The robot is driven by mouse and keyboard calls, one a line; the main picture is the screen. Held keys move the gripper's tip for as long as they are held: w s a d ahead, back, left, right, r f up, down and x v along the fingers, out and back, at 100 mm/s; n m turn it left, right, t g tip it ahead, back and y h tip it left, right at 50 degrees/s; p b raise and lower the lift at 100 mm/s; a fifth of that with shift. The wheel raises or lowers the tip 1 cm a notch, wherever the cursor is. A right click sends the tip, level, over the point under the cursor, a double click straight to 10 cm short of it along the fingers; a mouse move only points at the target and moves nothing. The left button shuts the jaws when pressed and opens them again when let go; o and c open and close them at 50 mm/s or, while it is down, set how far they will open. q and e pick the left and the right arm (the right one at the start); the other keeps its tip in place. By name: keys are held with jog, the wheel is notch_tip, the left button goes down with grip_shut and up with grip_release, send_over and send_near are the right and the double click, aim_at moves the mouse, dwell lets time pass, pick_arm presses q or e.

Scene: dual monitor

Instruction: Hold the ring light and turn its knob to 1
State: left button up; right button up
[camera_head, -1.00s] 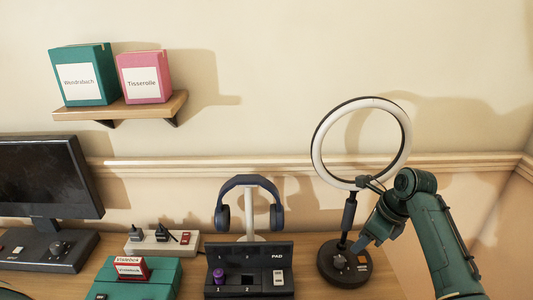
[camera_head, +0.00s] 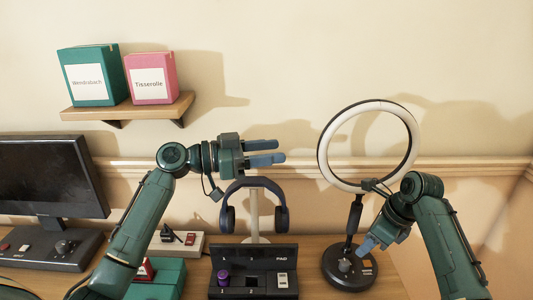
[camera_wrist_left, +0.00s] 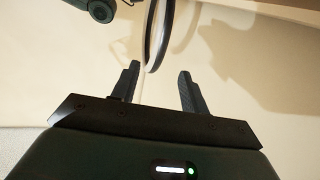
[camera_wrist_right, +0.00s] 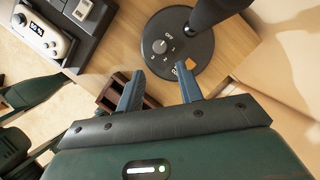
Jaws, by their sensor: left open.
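The ring light stands at the right of the desk, its white ring (camera_head: 322,150) upright on a dark stem over a round black base (camera_head: 335,281). Its knob (camera_head: 344,265) is on the base; in the right wrist view the grey knob (camera_wrist_right: 160,46) has OFF and numbers around it, its setting unclear. My right gripper (camera_head: 368,245) is open just above the base, the knob beyond its fingertips. My left gripper (camera_head: 281,151) is open and empty, left of the ring, pointing right. In the left wrist view the ring's edge (camera_wrist_left: 156,38) shows beyond and between the fingers.
Headphones (camera_head: 281,218) on a stand are below my left gripper. A black pad box (camera_head: 235,258) with a purple knob sits left of the base. A power strip (camera_head: 193,243), green box (camera_head: 165,275) and monitor (camera_head: 40,175) lie further left. A shelf (camera_head: 130,107) holds two boxes.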

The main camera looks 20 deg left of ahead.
aim_at(324, 159)
pick_arm(q)
jog(key=x, duration=1.2)
jog(key=shift+w+d, duration=0.2)
jog(key=shift+d, duration=0.15)
jog(key=shift+c, duration=0.2)
grip_shut()
